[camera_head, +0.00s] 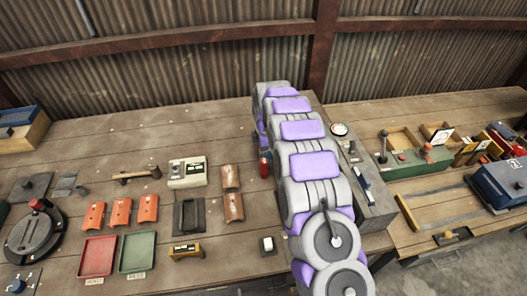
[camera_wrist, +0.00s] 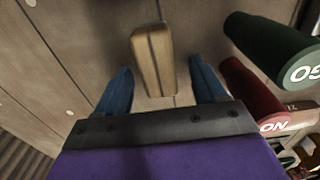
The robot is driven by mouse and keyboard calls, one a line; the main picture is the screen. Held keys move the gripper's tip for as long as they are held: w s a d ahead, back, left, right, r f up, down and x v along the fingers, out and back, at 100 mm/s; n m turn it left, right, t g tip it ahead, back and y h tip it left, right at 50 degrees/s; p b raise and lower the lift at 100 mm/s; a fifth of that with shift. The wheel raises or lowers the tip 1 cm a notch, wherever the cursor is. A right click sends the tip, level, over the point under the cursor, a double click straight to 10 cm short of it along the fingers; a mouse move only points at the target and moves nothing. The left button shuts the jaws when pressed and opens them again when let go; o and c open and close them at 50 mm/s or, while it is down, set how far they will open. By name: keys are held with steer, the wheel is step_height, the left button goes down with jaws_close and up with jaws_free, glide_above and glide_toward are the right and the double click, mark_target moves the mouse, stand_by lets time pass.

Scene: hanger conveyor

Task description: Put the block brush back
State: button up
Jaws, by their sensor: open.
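A wooden block with a dark line along it, which looks like the block brush (camera_wrist: 153,55), lies on the planks in the wrist view. My gripper (camera_wrist: 159,76) is open, with its two blue fingers on either side of the near part of the block in the picture. A gap shows on both sides, and neither finger visibly touches it. I cannot tell how far above the planks the fingertips are. In the head view my arm crosses the bench and hides the gripper; I cannot make out the block there.
In the wrist view a red cylinder (camera_wrist: 254,100) marked "ON" and a green cylinder (camera_wrist: 268,45) stand close to the right finger. In the head view, orange tiles (camera_head: 121,212), a red tray (camera_head: 97,257), a green tray (camera_head: 138,251) and a hammer (camera_head: 137,175) lie left of my arm.

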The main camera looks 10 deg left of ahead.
step_height(320, 180, up, 17)
steer(key=p, duration=0.2)
steer(key=shift+a+p, duration=0.15)
steer(key=shift+p, duration=0.2)
steer(key=shift+f, duration=0.1)
